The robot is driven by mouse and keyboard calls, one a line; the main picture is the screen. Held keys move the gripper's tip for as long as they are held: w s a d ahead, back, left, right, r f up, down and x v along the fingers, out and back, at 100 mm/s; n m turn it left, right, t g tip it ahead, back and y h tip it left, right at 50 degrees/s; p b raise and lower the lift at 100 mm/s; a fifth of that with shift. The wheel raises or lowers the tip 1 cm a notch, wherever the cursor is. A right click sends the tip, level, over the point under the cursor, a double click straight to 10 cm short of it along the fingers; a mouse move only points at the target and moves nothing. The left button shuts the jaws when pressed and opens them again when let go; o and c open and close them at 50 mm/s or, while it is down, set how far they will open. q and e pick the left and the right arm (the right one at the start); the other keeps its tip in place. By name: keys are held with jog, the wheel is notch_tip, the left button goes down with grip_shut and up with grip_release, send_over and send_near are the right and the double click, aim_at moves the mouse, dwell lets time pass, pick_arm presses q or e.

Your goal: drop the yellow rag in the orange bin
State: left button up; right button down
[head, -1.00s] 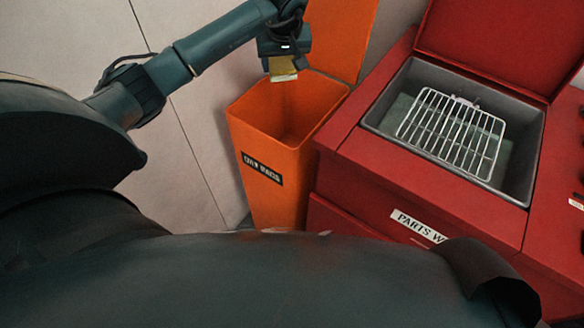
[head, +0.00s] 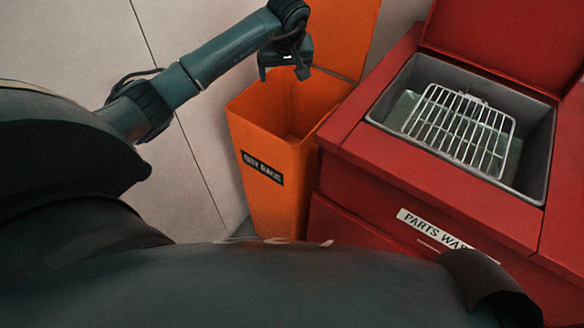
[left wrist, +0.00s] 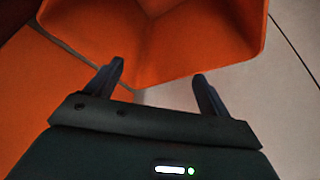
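The orange bin (head: 268,205), labelled for oily rags, stands at the centre with its lid raised at the back. My left gripper (head: 284,72) is over the bin's mouth, towards the back, and holds nothing. In the left wrist view, its two dark fingers (left wrist: 160,78) are spread apart with nothing between them, and orange bin walls (left wrist: 205,35) show beyond. The yellow rag is in neither view now. The bottom of the bin is hidden in the head view. My right gripper is out of view.
A red parts washer (head: 430,178) with an open lid stands close on the bin's right. A wire rack (head: 460,130) sits in its grey basin. A pale panelled wall (head: 205,150) is behind and left of the bin. My own body fills the foreground.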

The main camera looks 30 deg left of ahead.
pick_arm(q)
jog(key=shift+o, duration=0.3)
jog(key=v, duration=1.3)
jog(key=shift+d, duration=0.1)
